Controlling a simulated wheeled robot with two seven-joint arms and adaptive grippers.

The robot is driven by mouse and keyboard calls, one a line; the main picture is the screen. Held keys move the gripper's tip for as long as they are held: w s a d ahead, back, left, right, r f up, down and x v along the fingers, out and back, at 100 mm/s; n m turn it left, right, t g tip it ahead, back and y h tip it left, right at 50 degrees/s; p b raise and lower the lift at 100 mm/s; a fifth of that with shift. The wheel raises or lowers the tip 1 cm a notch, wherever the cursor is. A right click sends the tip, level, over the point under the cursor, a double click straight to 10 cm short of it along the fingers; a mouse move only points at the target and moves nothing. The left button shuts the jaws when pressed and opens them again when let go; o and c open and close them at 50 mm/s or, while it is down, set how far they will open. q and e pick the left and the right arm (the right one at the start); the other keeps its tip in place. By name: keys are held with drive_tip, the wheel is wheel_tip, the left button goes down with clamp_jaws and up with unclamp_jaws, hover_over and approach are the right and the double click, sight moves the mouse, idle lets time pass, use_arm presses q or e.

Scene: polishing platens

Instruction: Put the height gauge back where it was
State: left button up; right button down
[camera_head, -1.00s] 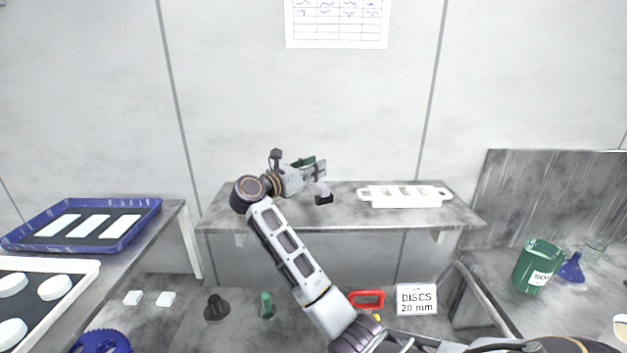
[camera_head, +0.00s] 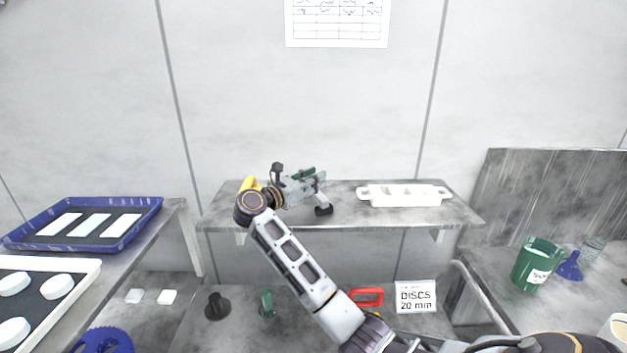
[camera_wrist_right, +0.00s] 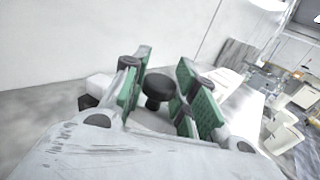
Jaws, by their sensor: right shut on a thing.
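My right gripper (camera_head: 316,179) is over the wall shelf, pointing right. In the right wrist view its green-padded fingers (camera_wrist_right: 160,95) are on either side of a dark knob-shaped thing (camera_wrist_right: 158,86), which I take to be the height gauge, and are shut on it. In the head view the fingers hide most of it. A pale piece with a dark round end (camera_head: 323,210) hangs below the fingers, close above or at the shelf; I cannot tell whether it touches. My left gripper is not in view.
The wall shelf (camera_head: 360,217) holds a white slotted tray (camera_head: 405,204) at right and a yellow thing (camera_head: 249,183) partly behind my arm. Below are a black cone-like piece (camera_head: 216,307), a green peg (camera_head: 267,304), a red-handled thing (camera_head: 367,296) and a DISCS sign (camera_head: 415,296).

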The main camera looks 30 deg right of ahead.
drive_tip(key=c, duration=1.1)
unclamp_jaws()
drive_tip(key=shift+r, duration=0.1)
drive_tip(key=shift+b+v, duration=0.75)
drive_tip(key=shift+v, duration=1.8)
drive_tip(key=shift+b+v, duration=1.05)
drive_tip(key=shift+v, duration=2.5)
